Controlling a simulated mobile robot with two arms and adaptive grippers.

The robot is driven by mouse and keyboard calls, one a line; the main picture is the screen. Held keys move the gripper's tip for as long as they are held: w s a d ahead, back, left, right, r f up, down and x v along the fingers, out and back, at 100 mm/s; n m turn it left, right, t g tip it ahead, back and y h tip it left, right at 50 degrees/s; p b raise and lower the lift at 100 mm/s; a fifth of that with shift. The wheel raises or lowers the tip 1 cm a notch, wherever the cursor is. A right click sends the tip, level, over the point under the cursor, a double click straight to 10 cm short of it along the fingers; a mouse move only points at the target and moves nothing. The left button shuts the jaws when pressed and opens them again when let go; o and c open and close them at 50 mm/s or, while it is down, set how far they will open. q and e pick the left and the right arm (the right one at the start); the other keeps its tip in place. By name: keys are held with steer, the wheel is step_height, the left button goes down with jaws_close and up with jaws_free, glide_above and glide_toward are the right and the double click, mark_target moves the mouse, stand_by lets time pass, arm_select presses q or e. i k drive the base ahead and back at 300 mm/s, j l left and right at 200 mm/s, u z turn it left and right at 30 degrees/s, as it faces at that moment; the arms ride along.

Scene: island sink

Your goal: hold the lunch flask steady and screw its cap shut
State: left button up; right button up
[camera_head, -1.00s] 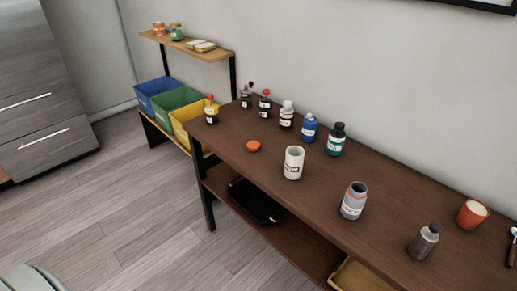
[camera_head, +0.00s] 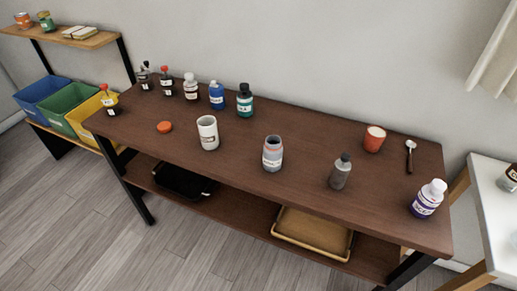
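No label is readable enough to tell which container is the lunch flask. A white open cylinder with a label (camera_head: 208,134) stands upright on the brown table. A grey open-mouthed jar with a label (camera_head: 272,156) stands upright to its right. An orange-red cap (camera_head: 164,127) lies on the table left of the white cylinder, apart from both. Neither of my grippers is in view.
Several capped bottles line the table's back left, including a green one (camera_head: 245,101). A grey bottle (camera_head: 341,171), orange cup (camera_head: 374,139), spoon (camera_head: 410,155) and white-capped purple bottle (camera_head: 427,199) stand or lie at right. The brown table (camera_head: 300,129) has clear gaps.

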mark_target(273, 148)
steer(key=i+j, duration=0.2)
steer(key=j, duration=0.2)
steer(key=i+j, duration=0.25)
steer(key=j, duration=0.15)
steer(key=i+j, duration=0.2)
steer(key=j, duration=0.25)
steer(key=i+j, duration=0.2)
steer(key=j, duration=0.2)
steer(key=i+j, duration=0.25)
steer(key=j, duration=0.15)
steer(key=z, duration=0.05)
